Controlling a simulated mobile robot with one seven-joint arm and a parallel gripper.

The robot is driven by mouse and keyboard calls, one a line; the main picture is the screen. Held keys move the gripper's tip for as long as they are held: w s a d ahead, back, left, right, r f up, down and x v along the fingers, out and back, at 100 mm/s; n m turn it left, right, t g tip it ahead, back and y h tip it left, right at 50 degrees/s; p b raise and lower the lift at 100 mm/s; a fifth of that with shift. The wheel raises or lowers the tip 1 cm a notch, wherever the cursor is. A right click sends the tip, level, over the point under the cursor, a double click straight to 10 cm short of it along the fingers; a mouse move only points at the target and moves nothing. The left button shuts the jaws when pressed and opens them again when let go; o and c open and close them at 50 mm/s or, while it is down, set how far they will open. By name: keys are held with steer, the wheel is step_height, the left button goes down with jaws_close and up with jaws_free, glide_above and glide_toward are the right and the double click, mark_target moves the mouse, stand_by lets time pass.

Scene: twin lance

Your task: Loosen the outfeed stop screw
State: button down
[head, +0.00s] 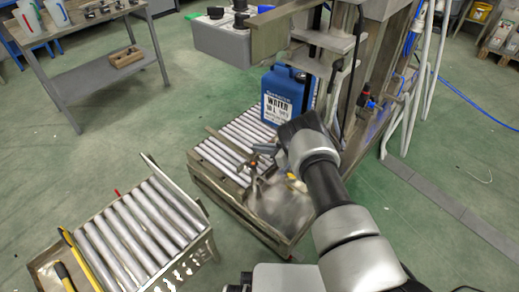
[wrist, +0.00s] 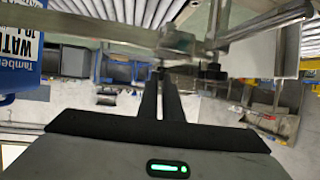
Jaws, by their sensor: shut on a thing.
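My gripper (head: 262,149) reaches in from the right over the conveyor by the blue water canister. In the wrist view its two dark fingers (wrist: 160,88) are nearly together, shut on the outfeed stop screw at a metal clamp block (wrist: 177,46). The screw itself is mostly hidden between the fingertips and under the block. A metal bar runs left and right from the block, across the picture. A second dark knob (wrist: 213,72) hangs just right of the fingers, apart from them. In the head view, small orange and metal parts (head: 252,166) show below the fingertips.
The blue water canister (head: 283,95) stands on the rollers behind my gripper; it also shows at the left of the wrist view (wrist: 20,45). A separate roller conveyor (head: 140,232) stands at lower left. Machine posts and hoses rise at right. Green floor lies clear between the conveyors.

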steer(key=shift+a, duration=0.1)
steer(key=c, duration=1.9)
jaws_free()
steer(key=shift+c, duration=0.2)
steer(key=p+v, duration=0.3)
steer(key=v, duration=1.4)
steer(key=shift+p, duration=0.35)
steer(key=shift+s+r, duration=0.1)
